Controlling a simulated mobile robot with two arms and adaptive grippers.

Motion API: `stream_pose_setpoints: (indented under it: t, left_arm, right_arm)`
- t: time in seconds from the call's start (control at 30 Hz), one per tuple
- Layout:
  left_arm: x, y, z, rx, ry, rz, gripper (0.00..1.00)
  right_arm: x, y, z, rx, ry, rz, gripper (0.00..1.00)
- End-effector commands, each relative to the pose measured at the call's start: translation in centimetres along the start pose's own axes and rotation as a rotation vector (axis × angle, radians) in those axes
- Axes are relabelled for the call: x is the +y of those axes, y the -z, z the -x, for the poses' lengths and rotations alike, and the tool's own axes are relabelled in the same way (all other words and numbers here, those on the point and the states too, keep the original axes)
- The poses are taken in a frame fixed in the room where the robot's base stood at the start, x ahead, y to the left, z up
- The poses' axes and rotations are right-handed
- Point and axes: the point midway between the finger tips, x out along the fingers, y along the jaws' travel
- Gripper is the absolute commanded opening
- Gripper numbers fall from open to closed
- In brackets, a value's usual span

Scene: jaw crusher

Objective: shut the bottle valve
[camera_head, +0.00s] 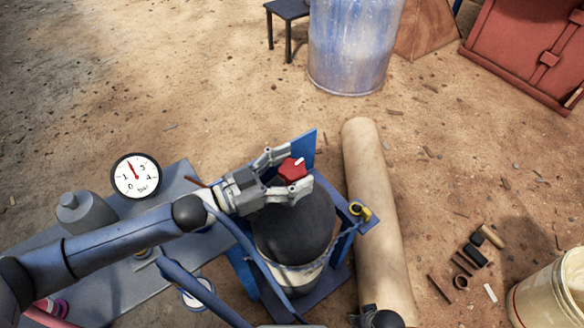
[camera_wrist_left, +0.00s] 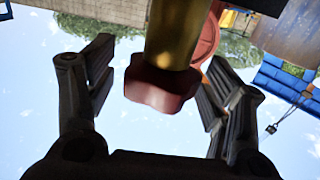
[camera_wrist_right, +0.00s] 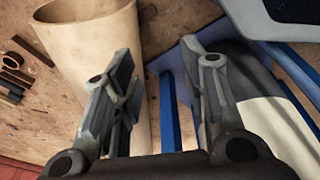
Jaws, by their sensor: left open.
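The bottle (camera_head: 290,235) stands upright in a blue frame in the head view, with a dark top and a pale band lower down. Its red valve knob (camera_head: 292,169) sits above it, with a small white mark. My left gripper (camera_head: 297,167) is open, one finger on each side of the knob. In the left wrist view the red knob (camera_wrist_left: 160,85) and a brass stem (camera_wrist_left: 175,35) are between the spread fingers, with gaps visible on both sides. My right gripper (camera_wrist_right: 162,65) is open and empty, low beside the blue frame and the pale pipe.
A pressure gauge (camera_head: 135,175) shows above the grey-blue bench (camera_head: 135,290) at left. The blue frame (camera_head: 345,245) surrounds the bottle. A long pale pipe (camera_head: 375,210) lies right of it. Small scraps, a bucket (camera_head: 550,290) and a blue drum (camera_head: 350,45) stand farther off.

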Motion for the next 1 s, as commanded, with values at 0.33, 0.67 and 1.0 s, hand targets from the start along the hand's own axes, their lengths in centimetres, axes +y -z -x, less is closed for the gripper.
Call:
stream_pose_setpoints:
  t: [0.33, 0.67, 1.0]
  left_arm:
    - [0.0, 0.0, 0.1, 0.000, 0.000, 0.000, 0.36]
    - [-0.1, 0.0, 0.1, -0.001, -0.018, -0.004, 0.28]
    - [-0.3, 0.1, 0.0, 0.000, -0.150, -0.009, 0.28]
  right_arm:
    - [0.0, 0.0, 0.0, 0.001, 0.000, 0.000, 0.40]
    - [0.0, 0.0, 0.0, 0.000, 0.000, 0.000, 0.40]
    - [0.0, 1.1, 0.7, 0.010, 0.000, 0.000, 0.40]
